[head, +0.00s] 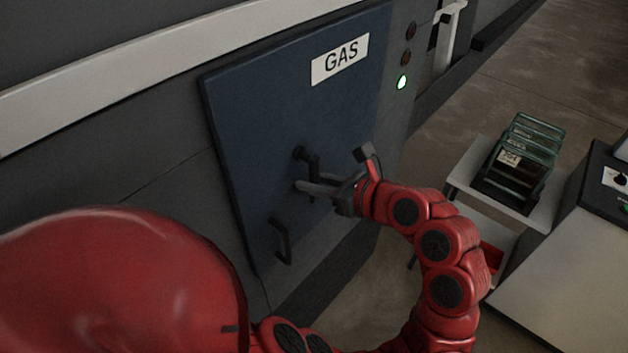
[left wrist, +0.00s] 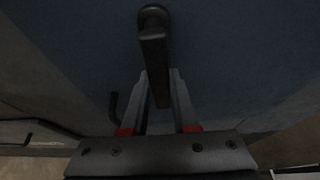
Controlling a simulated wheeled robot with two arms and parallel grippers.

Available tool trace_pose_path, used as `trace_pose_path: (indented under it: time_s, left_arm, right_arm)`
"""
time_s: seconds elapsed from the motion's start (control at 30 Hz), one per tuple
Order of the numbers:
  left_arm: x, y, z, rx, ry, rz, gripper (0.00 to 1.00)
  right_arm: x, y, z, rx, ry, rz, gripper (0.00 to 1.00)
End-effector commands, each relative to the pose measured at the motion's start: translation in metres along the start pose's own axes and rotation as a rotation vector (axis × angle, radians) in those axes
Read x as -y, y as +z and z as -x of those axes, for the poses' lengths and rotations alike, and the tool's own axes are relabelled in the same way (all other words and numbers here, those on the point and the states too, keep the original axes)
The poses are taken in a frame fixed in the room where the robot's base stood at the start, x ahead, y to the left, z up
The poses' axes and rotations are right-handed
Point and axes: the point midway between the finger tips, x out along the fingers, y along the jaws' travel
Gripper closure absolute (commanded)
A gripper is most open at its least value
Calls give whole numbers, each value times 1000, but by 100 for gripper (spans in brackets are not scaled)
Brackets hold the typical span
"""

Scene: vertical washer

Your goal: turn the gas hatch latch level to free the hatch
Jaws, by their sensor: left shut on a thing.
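The blue gas hatch (head: 250,130) carries a white GAS label and lies closed in the grey machine wall. Its dark latch lever (head: 313,163) points downward from its pivot, not level. The lever also shows in the left wrist view (left wrist: 153,50), hanging from its round pivot between the fingers. My left gripper (head: 308,188) is shut on the lower part of the lever, with one finger on each side; it also shows in the left wrist view (left wrist: 159,76). The lever's lower end is partly hidden by the fingers in the head view. My right gripper is not in view.
A dark fixed handle (head: 282,242) sits low on the hatch. A small white table (head: 547,212) with a glass-plate rack (head: 520,160) stands at the right. Open floor lies beyond.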

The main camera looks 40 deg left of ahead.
Motion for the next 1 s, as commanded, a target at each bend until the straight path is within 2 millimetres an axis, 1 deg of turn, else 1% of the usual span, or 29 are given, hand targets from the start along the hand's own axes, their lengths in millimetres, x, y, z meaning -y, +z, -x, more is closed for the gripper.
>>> trace_pose_path:
  time_s: [0.83,0.93,1.0]
  left_arm:
    - [0,1,0,2,-1,1,100]
    - [0,0,0,2,-3,5,100]
    - [1,-2,-1,1,-6,15,100]
  right_arm:
    - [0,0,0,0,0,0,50]
    - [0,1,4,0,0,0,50]
    - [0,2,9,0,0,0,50]
